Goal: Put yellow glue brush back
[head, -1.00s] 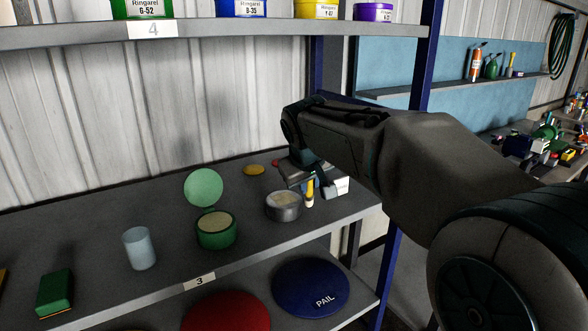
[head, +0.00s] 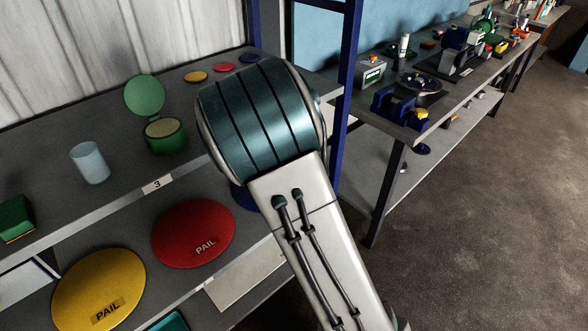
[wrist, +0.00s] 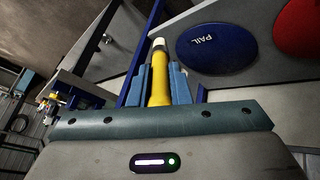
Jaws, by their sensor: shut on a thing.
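The yellow glue brush (wrist: 159,82) is in the wrist view, with a yellow handle and a pale whitish end pointing away from me. My gripper (wrist: 162,72) is shut on it, a blue finger on each side of the handle. In the head view my arm covers the gripper and the brush, so neither shows there. I cannot see where the brush belongs.
An open green tin (head: 166,137) and a pale cup (head: 90,163) stand on the shelf. Red (head: 194,234) and yellow (head: 98,290) pail lids are below. A workbench (head: 440,108) with tools stands right, with open floor (head: 480,230) before it.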

